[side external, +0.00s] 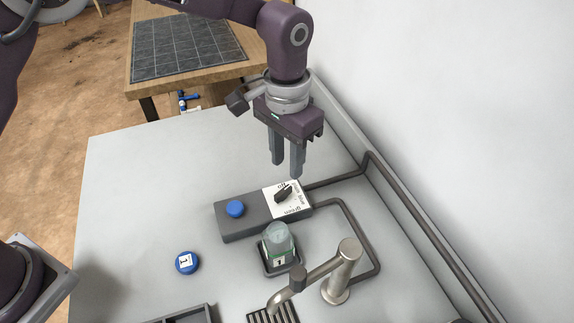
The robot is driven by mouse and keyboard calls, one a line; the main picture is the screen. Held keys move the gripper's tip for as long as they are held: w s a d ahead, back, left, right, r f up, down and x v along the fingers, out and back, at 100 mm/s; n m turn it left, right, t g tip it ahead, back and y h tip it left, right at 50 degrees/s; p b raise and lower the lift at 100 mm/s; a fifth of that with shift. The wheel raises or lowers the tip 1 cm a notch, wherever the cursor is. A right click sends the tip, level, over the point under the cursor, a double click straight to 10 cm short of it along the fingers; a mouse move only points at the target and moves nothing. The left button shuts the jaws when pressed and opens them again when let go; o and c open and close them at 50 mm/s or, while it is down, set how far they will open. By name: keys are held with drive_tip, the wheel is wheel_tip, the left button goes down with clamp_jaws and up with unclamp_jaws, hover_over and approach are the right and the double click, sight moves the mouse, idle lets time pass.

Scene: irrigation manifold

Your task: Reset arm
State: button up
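My gripper (287,170) hangs pointing down above the control box (250,222), with its two fingers apart and nothing between them. It looks clear of the box, though the exact height is hard to tell. The box has a blue button (235,208) and a white dial plate with a dark knob (284,194). The small print on the plate is only partly readable.
A greenish jar (279,243) sits on a dark holder in front of the box. A metal faucet (343,270) stands over a drain grate (272,313). A blue lid (187,262) marked 1 lies at left. Pipes (405,220) run along the right wall.

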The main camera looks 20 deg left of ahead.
idle(0.3)
drive_tip(key=s+a+r+n+t, duration=0.1)
drive_tip(key=s+a+r, duration=0.3)
drive_tip(key=a+r, duration=0.35)
drive_tip(key=s+a+r+n+t, duration=0.1)
drive_tip(key=s+a+r, duration=0.2)
drive_tip(key=a+r, duration=0.4)
drive_tip(key=s+a+n+t, duration=0.1)
drive_tip(key=s+a, duration=0.3)
drive_tip(key=s, duration=0.5)
drive_tip(key=s+a+r+n+t, duration=0.1)
drive_tip(key=s+a, duration=0.3)
drive_tip(key=s, duration=0.5)
drive_tip(key=shift+s+a+r+t, duration=0.15)
drive_tip(key=shift+a+r+t, duration=0.1)
drive_tip(key=shift+t, duration=0.55)
